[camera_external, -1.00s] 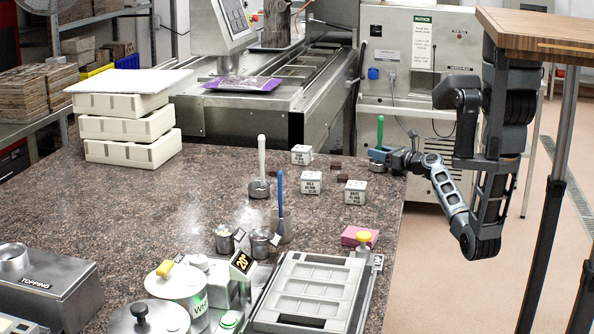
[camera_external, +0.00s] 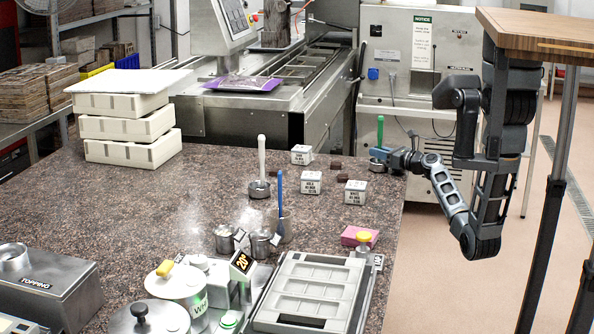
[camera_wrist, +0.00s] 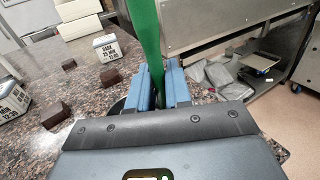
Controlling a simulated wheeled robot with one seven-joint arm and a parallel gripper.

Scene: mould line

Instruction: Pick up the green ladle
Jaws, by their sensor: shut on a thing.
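The green ladle's upright handle (camera_external: 380,130) stands at the far right edge of the counter, with its metal bowl (camera_external: 377,166) low at the counter top. My gripper (camera_external: 384,156) is at the handle from the right. In the wrist view the green handle (camera_wrist: 146,40) runs down between the two blue fingers (camera_wrist: 158,88), which are shut on it. The bowl is mostly hidden behind my gripper in the wrist view. I cannot tell whether the bowl touches the counter.
White labelled cubes (camera_external: 355,193) and dark brown blocks (camera_external: 343,179) lie left of my gripper. A white-handled ladle (camera_external: 261,165) and a blue-handled tool (camera_external: 280,205) stand further left. The counter's right edge drops to open floor (camera_external: 440,290).

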